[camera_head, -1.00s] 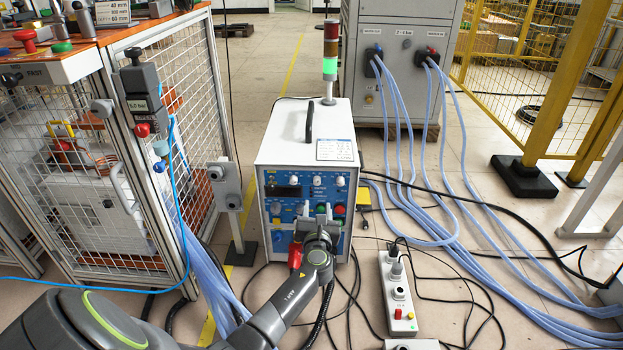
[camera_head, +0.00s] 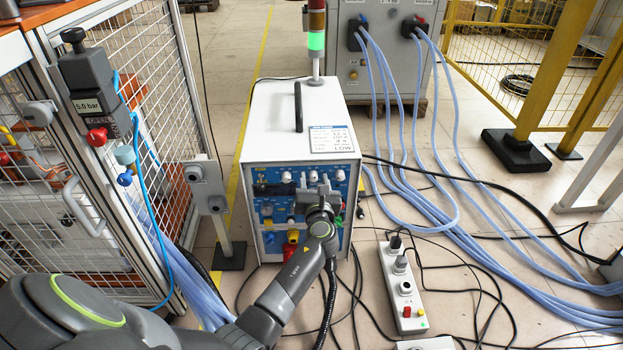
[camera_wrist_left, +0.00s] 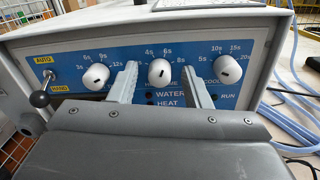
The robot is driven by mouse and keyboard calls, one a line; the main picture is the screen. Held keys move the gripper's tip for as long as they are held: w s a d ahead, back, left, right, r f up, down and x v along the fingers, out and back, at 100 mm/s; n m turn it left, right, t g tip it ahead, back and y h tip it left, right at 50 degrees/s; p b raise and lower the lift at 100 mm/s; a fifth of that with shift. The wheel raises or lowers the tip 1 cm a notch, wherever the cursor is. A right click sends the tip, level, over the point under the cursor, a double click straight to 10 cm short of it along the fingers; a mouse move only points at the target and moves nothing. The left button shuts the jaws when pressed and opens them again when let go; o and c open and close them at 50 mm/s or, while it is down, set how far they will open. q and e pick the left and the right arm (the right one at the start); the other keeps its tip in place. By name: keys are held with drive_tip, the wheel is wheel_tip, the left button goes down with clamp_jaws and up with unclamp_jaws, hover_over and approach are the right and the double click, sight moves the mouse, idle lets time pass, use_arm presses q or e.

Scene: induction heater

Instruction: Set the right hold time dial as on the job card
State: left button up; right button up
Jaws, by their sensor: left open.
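The white heater unit (camera_head: 270,125) has a blue front panel (camera_wrist_left: 125,100) with a top row of three white dials. The left dial (camera_wrist_left: 96,77) and right dial (camera_wrist_left: 229,70) stand clear of my fingers. Contact cannot be told. Dial name labels are partly hidden. A printed card (camera_head: 332,138) lies on the unit's top; its text is too small to read.
An AUTO/HAND lever (camera_wrist_left: 40,99) sticks out at the panel's left. A caged station (camera_head: 90,200) stands left. A power strip (camera_head: 404,288), cables and blue hoses (camera_head: 440,230) lie on the floor at right. A lit green signal lamp (camera_head: 316,41) rises behind.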

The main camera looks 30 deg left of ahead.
use_arm(q)
drive_tip(key=shift+c, duration=0.2)
clamp_jaws()
drive_tip(key=shift+n, duration=0.3)
drive_tip(key=n, duration=0.3)
drive_tip(key=shift+n+b, duration=0.35)
drive_tip(key=shift+n, duration=2.05)
